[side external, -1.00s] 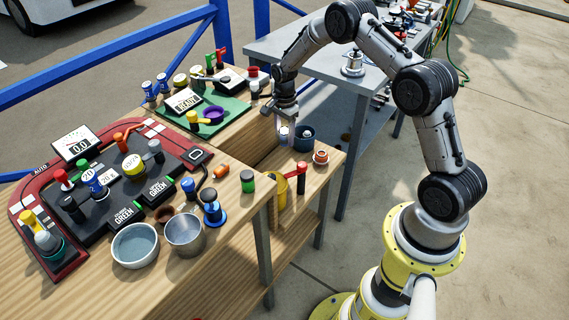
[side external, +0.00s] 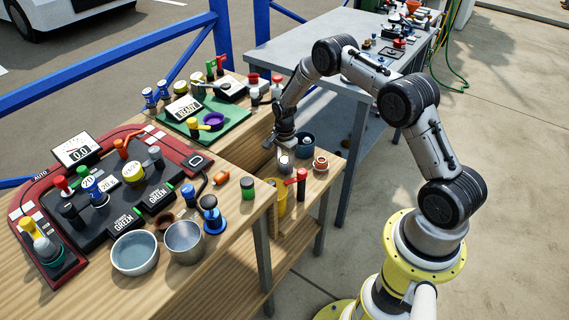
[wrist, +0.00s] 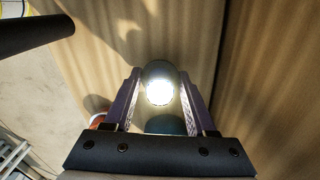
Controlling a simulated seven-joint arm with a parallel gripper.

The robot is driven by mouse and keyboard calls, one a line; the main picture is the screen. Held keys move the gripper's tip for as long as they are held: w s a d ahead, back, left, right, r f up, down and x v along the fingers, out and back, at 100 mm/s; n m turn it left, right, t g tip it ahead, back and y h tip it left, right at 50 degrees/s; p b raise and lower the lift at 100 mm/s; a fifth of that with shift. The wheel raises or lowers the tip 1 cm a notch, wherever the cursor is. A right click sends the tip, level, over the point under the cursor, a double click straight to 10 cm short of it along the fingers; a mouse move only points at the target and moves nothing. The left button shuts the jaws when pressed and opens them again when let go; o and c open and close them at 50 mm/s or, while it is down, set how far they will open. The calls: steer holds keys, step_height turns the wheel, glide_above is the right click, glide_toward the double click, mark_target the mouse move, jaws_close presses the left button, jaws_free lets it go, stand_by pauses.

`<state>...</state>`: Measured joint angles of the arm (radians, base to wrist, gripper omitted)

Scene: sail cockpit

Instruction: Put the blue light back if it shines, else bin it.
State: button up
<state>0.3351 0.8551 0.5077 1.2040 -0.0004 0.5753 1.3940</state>
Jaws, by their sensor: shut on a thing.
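My gripper (side external: 284,149) is low over the small wooden shelf (side external: 330,177), at the right end of the bench. It is shut on a small round light (side external: 285,164). In the wrist view, the light (wrist: 160,92) sits between my two fingers (wrist: 160,76), and its face shines bright white. Its housing looks dark grey; I cannot make out blue on it. In the side view its lower end is at or close to the shelf top; I cannot tell if it touches. A dark blue round container (side external: 305,141) stands just behind it on the shelf.
An orange and white ring-shaped item (side external: 320,162) is right of the light. A yellow container (side external: 277,196) and a red lever (side external: 301,180) stand in front. The main bench (side external: 235,215) on the left carries a panel, knobs and two bowls. A grey metal table (side external: 300,48) stands behind.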

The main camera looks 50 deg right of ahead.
steer(key=shift+f, duration=0.1)
steer(key=o, duration=1.3)
steer(key=shift+o, duration=0.2)
